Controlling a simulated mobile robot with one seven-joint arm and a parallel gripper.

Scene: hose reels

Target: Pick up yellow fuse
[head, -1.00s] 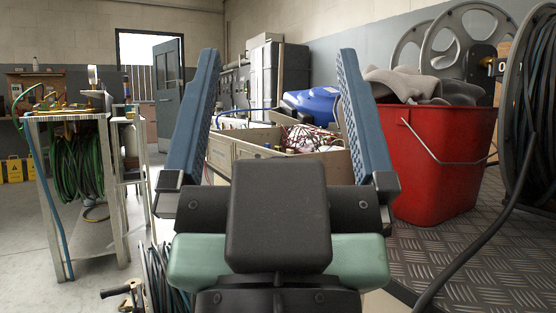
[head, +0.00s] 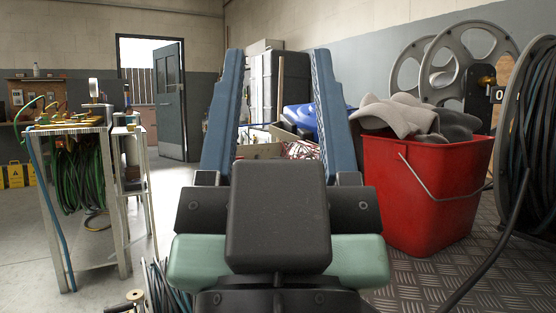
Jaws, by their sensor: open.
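I cannot make out a yellow fuse in the head view. My gripper (head: 278,56) stands upright in the middle of the picture, with two blue ridged fingers apart. I see nothing held between them. Behind the fingers is a wooden crate (head: 258,151) with red and white cables (head: 300,150) in it. The gripper hides much of the crate, so part of its contents is out of sight.
A red bucket (head: 430,200) with grey cloths (head: 405,113) stands on chequer plate to the right, beside hose reels (head: 535,130). A metal stand (head: 110,200) with green hoses is at left. Yellow boxes (head: 16,175) lie far left. Open floor lies between stand and door (head: 170,100).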

